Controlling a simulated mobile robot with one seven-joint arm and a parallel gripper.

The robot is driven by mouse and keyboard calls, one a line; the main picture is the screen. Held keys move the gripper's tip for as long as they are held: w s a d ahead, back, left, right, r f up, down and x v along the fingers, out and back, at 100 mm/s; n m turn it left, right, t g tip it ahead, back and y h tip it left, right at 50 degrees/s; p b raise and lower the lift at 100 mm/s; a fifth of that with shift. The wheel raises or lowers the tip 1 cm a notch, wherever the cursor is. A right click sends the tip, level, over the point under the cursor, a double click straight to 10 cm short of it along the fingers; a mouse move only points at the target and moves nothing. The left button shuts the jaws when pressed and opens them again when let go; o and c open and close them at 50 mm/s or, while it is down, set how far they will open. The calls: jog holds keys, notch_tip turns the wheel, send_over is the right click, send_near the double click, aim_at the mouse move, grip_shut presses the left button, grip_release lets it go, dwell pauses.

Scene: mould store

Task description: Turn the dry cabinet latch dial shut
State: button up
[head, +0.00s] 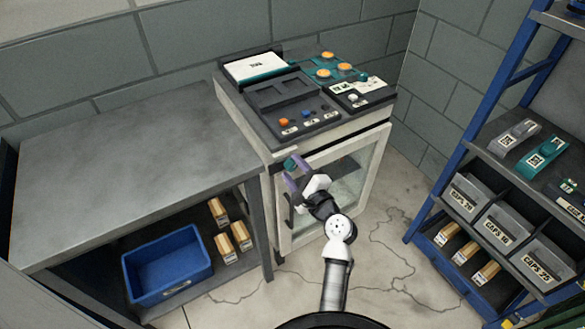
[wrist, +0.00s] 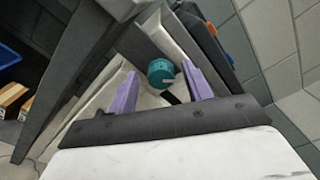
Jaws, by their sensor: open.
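The dry cabinet (head: 380,137) is a pale box with a glass-fronted door, standing against the wall right of the grey bench. Its teal latch dial (head: 290,163) sits at the upper left of the front. In the wrist view the dial (wrist: 161,72) shows between and beyond the purple fingers, with a small pale mark on its lower right. My gripper (head: 295,177) is open at the dial. In the wrist view the gripper (wrist: 158,90) has a finger on each side of the dial; I cannot tell whether either touches it. The door appears closed.
The grey bench (head: 110,170) stands left of the cabinet, with a blue bin (head: 167,265) and several small boxes below. Trays and control knobs (head: 284,122) sit on the cabinet top. A blue-framed shelf rack (head: 440,183) stands at right. Cracked floor (head: 385,250) lies clear between.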

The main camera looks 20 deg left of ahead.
jog(key=c, duration=1)
jog(key=shift+n+b, duration=0.4)
jog(key=shift+b, duration=0.15)
jog(key=n+b, duration=0.3)
jog(key=shift+f, duration=0.25)
jog(key=n+b, duration=0.5)
jog(key=shift+n, duration=0.3)
jog(key=n+b, duration=0.5)
jog(key=shift+f+b, duration=0.1)
jog(key=shift+b, duration=0.3)
jog(key=shift+d+n+b, duration=0.1)
jog(key=shift+n+b, duration=1.25)
jog(key=shift+n, duration=0.35)
jog(key=shift+r, duration=0.2)
